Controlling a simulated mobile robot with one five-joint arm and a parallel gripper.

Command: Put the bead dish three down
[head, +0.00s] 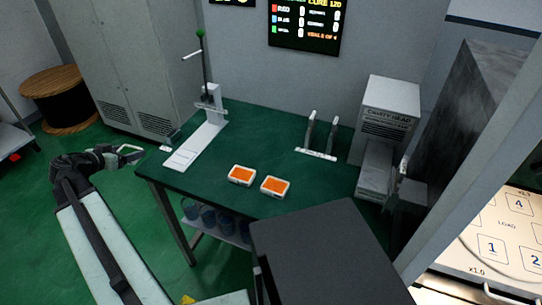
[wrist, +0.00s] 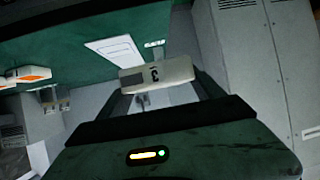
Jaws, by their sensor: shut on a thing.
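My gripper (head: 130,154) is off the left edge of the green-topped table (head: 225,145), over the floor. It is shut on a small pale dish (wrist: 180,72) marked 3, which shows between the fingers in the wrist view. What is in the dish cannot be seen. In the head view the dish is too small to make out clearly. Two white dishes with orange contents, a left one (head: 241,175) and a right one (head: 275,187), sit apart on the table's front part.
A white base plate (head: 187,155) with a green-knobbed lever stand is on the table's left side. A small rack with two upright handles (head: 316,153) stands at the back right, beside a grey cavity head unit (head: 388,115). A dark panel (head: 320,255) blocks the front right. The table's middle is clear.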

